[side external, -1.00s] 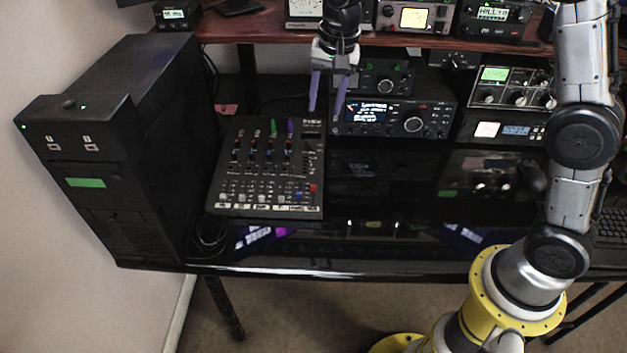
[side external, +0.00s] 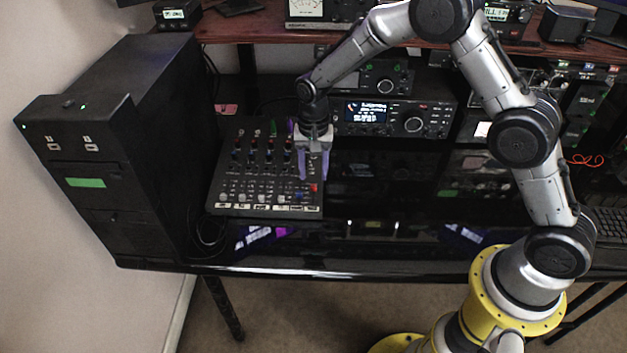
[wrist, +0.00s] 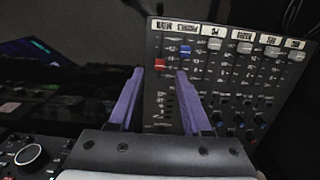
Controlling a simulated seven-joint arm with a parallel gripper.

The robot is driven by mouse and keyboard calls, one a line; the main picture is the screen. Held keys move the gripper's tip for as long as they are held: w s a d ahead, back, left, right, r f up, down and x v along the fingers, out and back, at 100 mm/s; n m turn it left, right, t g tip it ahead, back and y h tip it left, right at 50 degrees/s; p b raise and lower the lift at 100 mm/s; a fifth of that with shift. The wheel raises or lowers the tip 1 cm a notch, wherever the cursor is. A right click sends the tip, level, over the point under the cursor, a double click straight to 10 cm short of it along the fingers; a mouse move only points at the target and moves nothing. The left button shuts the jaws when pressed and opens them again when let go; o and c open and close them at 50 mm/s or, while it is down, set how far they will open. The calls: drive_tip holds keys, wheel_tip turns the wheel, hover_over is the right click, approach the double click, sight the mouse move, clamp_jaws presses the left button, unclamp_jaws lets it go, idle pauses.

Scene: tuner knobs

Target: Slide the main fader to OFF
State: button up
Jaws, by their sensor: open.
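The black mixer (side external: 228,205) lies on the desk, with a row of faders along its front edge. The main fader has a red cap (side external: 313,188) at the mixer's front right corner. In the wrist view the red cap (wrist: 160,65) sits below an upside-down label that seems to read MAIN. My gripper (side external: 314,176) is open, its purple fingers pointing down over the mixer's right side. In the wrist view my gripper (wrist: 160,73) has one fingertip on each side of the red cap's line. I cannot tell whether the fingers touch anything.
A blue fader cap (wrist: 185,50) is close beside the red one, with several white caps beyond. A black computer tower (side external: 110,150) stands left of the mixer. A radio with a lit screen (side external: 390,117) stands behind right. Glossy desk surface (side external: 380,190) is open to the right.

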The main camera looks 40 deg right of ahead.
sight(314, 185)
drive_tip(key=shift+f, duration=1.95)
drive_tip(key=shift+c, duration=0.3)
clamp_jaws()
drive_tip(key=shift+r, duration=0.1)
